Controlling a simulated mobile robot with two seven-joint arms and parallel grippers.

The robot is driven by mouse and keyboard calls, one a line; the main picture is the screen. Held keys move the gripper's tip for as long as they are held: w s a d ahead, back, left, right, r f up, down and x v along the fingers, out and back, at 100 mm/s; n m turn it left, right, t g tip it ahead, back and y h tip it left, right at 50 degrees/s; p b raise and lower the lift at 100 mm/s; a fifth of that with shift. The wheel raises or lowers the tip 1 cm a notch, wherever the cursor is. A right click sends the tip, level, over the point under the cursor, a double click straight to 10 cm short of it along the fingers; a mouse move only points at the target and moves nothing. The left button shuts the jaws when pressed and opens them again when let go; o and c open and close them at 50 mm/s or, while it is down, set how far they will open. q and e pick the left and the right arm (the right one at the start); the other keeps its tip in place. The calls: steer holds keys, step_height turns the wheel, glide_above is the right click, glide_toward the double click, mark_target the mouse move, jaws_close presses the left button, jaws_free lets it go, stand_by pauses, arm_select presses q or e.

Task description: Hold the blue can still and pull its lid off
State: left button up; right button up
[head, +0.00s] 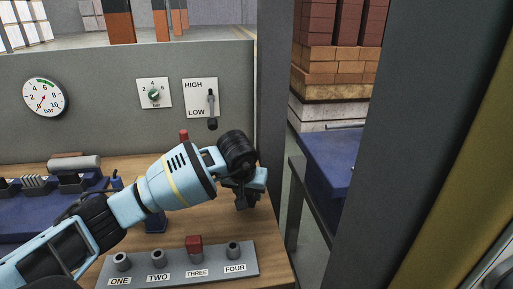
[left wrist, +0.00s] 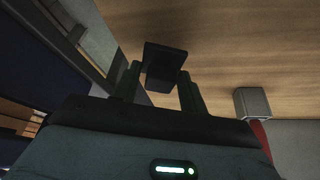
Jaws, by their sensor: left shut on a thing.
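My left gripper (head: 245,190) reaches in from the left over the right end of the wooden bench. In the left wrist view its two fingers (left wrist: 160,88) are shut on a dark piece (left wrist: 166,62) with a flat square plate and a narrower block. It may be the lid, but I cannot tell for sure. A dark blue thing (head: 155,222) stands on the bench behind my left forearm, mostly hidden. It may be the blue can, but its top does not show. My right gripper is not in view.
A grey panel (head: 222,264) labelled ONE to FOUR lies at the bench front, with a red block (head: 195,243) at THREE. A blue tray (head: 30,222) is at left. A gauge (head: 44,97), dial and HIGH/LOW lever (head: 211,105) are on the back wall. A grey post bounds the bench at right.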

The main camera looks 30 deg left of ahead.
arm_select(q)
steer(key=shift+f, duration=1.55)
steer(key=shift+f, duration=0.4)
steer(key=shift+f, duration=0.1)
steer(key=o, duration=1.1)
steer(key=v, duration=1.3)
steer(key=shift+w+p, duration=0.15)
steer(key=shift+p, duration=0.2)
